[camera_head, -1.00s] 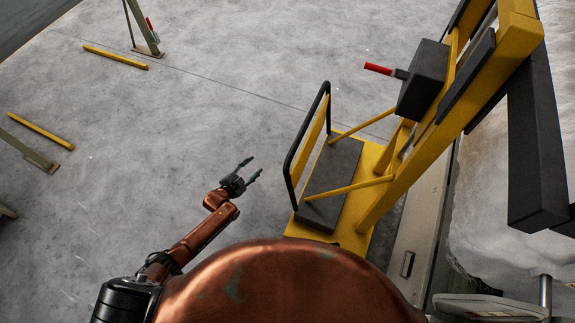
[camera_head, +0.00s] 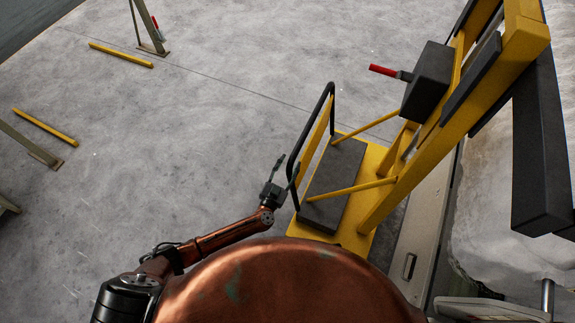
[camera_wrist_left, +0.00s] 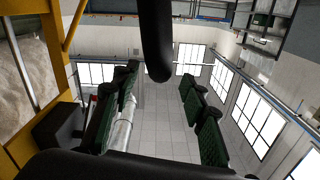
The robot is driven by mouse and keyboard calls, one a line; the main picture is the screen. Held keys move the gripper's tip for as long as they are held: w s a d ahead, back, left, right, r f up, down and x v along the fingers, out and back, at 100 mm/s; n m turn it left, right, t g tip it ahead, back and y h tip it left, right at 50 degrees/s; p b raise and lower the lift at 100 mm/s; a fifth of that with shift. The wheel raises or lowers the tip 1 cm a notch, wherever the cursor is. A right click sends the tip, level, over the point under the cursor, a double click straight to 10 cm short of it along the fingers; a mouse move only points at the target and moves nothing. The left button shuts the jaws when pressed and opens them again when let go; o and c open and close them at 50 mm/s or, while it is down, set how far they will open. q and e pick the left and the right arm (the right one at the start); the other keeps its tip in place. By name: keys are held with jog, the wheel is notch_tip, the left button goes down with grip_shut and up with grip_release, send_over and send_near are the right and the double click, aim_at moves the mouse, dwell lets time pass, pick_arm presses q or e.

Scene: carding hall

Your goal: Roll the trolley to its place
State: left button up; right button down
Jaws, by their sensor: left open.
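The trolley is a yellow wheeled frame with a tall mast (camera_head: 455,125), a yellow base (camera_head: 365,200) and a black push handle (camera_head: 309,132) on its left side. It stands right of centre in the head view. My left gripper (camera_head: 280,172) is open, its fingers pointing up just left of the handle's lower part; contact cannot be told. In the left wrist view the open fingers (camera_wrist_left: 160,110) show, with a dark bar (camera_wrist_left: 155,40) crossing from the top between them. My right gripper is not in view.
Yellow floor strips (camera_head: 120,55) and (camera_head: 45,127) lie at the left, near grey-green posts (camera_head: 150,28). A pale machine panel (camera_head: 415,235) stands right of the trolley. A red-handled lever (camera_head: 383,70) juts from the mast's dark box. Grey floor left of the trolley is open.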

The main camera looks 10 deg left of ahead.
aim_at(297, 151)
pick_arm(q)
jog(key=shift+f, duration=0.15)
jog(key=b+x, duration=0.2)
jog(key=x, duration=0.4)
jog(key=shift+w+d+f, duration=0.1)
jog(key=shift+w+d, duration=0.1)
jog(key=shift+w, duration=0.15)
jog(key=shift+w+d+b, duration=0.1)
jog(key=shift+w+b, duration=0.2)
jog(key=shift+w, duration=0.2)
jog(key=shift+c, duration=0.4)
jog(key=c, duration=0.7)
grip_shut()
